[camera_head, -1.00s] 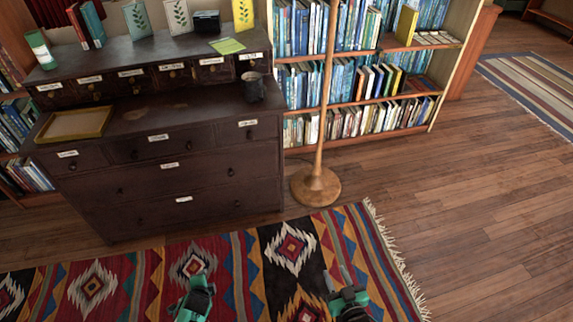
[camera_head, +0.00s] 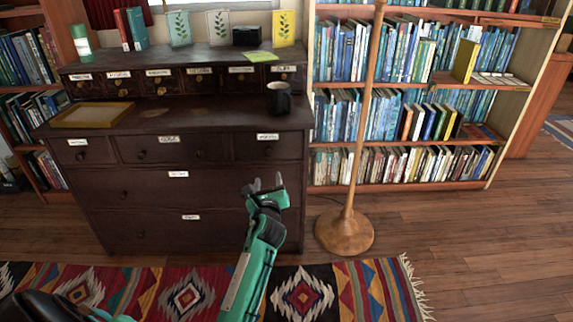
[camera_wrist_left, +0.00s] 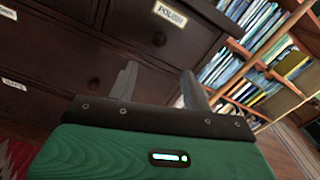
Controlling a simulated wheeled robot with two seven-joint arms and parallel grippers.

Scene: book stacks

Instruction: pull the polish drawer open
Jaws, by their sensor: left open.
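The polish drawer (camera_head: 240,150) is the small upper right drawer of the dark wooden chest, with a white label and a round knob; it looks shut. In the left wrist view its label reads POLISH, and the knob (camera_wrist_left: 159,39) shows beyond the fingertips. My left gripper (camera_head: 264,185) is in front of the chest, below that drawer's knob in the head view. Its two fingers are apart with nothing between them, and they also show in the left wrist view (camera_wrist_left: 160,85), apart from the knob. My right gripper is not in view.
The chest top holds a dark mug (camera_head: 279,101) above the polish drawer and a yellow-framed tray (camera_head: 92,115) at left. A wooden floor lamp base (camera_head: 344,232) stands right of the chest, before bookshelves. A patterned rug (camera_head: 340,285) lies in front.

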